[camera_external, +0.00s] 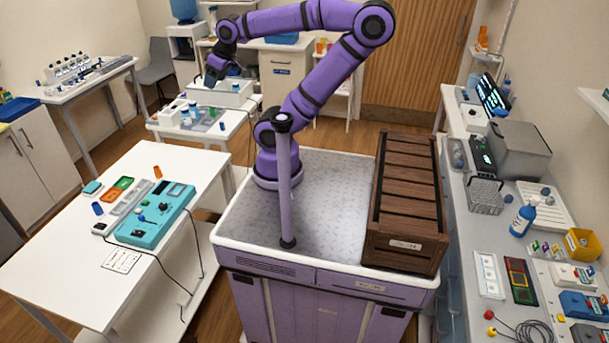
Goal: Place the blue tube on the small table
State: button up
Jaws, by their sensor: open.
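A short blue cylinder (97,208), which looks like the blue tube, lies or stands on the large white table (60,262) at left, beside the end of a grey strip. A smaller white table (205,137) stands behind it, left of my arm's base, and may be the small table. It holds a white box, small blue-capped bottles (193,106) and another small blue item (222,126). My gripper (209,80) is open above the back of this smaller table, near the white box. It is far from the blue cylinder. The gripper's fingertips are small and dark in this view.
The large table also carries a teal device (155,215) with cables, an orange cylinder (157,172) and coloured trays. A wooden crate (405,200) sits on my base. A crowded bench (475,230) runs along the right. The large table's front left is clear.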

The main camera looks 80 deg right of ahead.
jog(key=w+a+r+n, duration=0.1)
jog(key=w+a+n, duration=0.1)
jog(key=w, duration=0.6)
jog(key=w+a+r+n, duration=0.1)
jog(key=w+a+n, duration=0.1)
jog(key=w, duration=0.6)
jog(key=n+g+y, duration=0.3)
jog(key=n+g, duration=0.1)
jog(key=n, duration=0.6)
send_over(97, 214)
jog(key=d, duration=0.2)
jog(key=f, duration=3)
jog(key=w+f, duration=0.1)
jog(key=f, duration=1.4)
jog(key=shift+d+f, duration=0.1)
jog(key=shift+f, duration=0.15)
jog(key=shift+m, duration=0.3)
jog(key=shift+s+x, duration=0.25)
jog(key=shift+x, duration=1.05)
jog(key=shift+s+x, duration=0.25)
jog(key=shift+x, duration=1.05)
jog(key=shift+d+f, duration=0.1)
jog(key=shift+c, duration=0.4)
